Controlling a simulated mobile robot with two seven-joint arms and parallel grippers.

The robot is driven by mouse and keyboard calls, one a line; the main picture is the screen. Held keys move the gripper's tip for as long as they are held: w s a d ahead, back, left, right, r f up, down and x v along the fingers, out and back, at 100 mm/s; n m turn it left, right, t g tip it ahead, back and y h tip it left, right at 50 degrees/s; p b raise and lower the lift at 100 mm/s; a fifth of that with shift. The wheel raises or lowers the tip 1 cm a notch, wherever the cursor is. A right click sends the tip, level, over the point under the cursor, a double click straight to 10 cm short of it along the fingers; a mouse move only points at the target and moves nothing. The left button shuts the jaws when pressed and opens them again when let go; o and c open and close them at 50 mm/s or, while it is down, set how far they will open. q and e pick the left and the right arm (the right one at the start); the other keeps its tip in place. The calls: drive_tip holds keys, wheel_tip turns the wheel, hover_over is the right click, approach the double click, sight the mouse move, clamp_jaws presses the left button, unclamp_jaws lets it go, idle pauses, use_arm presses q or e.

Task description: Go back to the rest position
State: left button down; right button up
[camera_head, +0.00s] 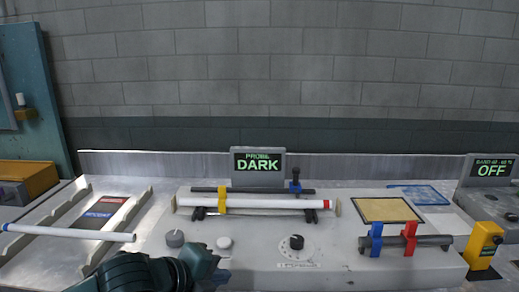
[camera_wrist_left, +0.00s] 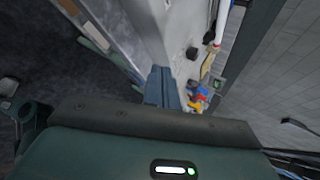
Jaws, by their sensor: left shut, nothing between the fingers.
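My left gripper (camera_head: 212,265) is at the bottom of the head view, low over the front of the bench device, near the knobs. In the left wrist view its fingers (camera_wrist_left: 160,85) are together with nothing between them. A white glass tube with a red end (camera_head: 270,204) lies level on the central holder, under a yellow clamp (camera_head: 222,199). A second white tube with a blue end (camera_head: 65,233) lies across the rack on the left. My right gripper is not in view.
A display reading DARK (camera_head: 258,162) stands behind the central tube. Knobs (camera_head: 175,238) sit on the device front. On the right are a dark rod with blue and red clamps (camera_head: 409,238), a yellow block (camera_head: 483,245) and a display reading OFF (camera_head: 491,170).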

use_arm(q)
drive_tip(key=s+d+f+n+t+h+p, duration=0.15)
drive_tip(key=s+f+n, duration=0.25)
drive_tip(key=f+n, duration=0.65)
drive_tip(key=s+a+f+n+y, duration=0.5)
drive_tip(key=s+a+f+n, duration=0.3)
drive_tip(key=s+f+n, duration=0.4)
drive_tip(key=shift+s+a+n+t+p, duration=0.2)
drive_tip(key=shift+n+t+p, duration=0.25)
drive_tip(key=shift+n, duration=0.3)
drive_tip(key=shift+f, duration=0.1)
